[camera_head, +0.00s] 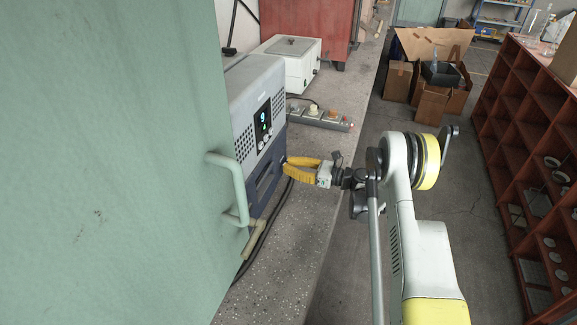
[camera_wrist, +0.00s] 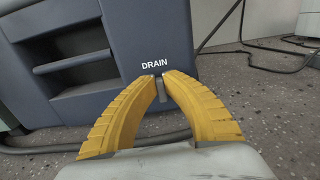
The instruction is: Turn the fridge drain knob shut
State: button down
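The fridge (camera_head: 245,95) is a grey and dark blue unit on the bench, with a lit display on its front. Its lower blue front fills the upper left of the wrist view (camera_wrist: 130,40). A white DRAIN label is printed there. Just below the label is the small grey drain knob (camera_wrist: 161,92), which looks like a narrow upright bar. My gripper (camera_head: 286,166) reaches the fridge's lower front from the right. In the wrist view my gripper's yellow fingers (camera_wrist: 161,76) converge with their tips on both sides of the knob, seemingly touching it. The fingers hide part of the knob.
A pale green cabinet (camera_head: 105,150) with a handle stands close at the left. A power strip (camera_head: 318,117) and a white box (camera_head: 292,62) are behind the fridge. A dark cable runs along the bench (camera_head: 285,275). The bench's right edge is beneath my arm.

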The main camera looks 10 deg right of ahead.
dwell(0.4)
jog(key=n, duration=0.4)
jog(key=shift+s+a+n, duration=0.15)
jog(key=shift+s+n, duration=0.05)
jog(key=shift+n, duration=0.1)
jog(key=n, duration=0.4)
jog(key=shift+s+a+f+n, duration=0.1)
jog(key=shift+s+f+n, duration=0.05)
jog(key=shift+n, duration=0.15)
jog(key=n, duration=0.4)
jog(key=shift+s+f+n, duration=0.1)
jog(key=shift+f+n, duration=0.1)
jog(key=shift+n, duration=0.1)
jog(key=shift+f+n, duration=0.2)
jog(key=shift+n, duration=1.9)
jog(key=c, duration=1.5)
grip_release()
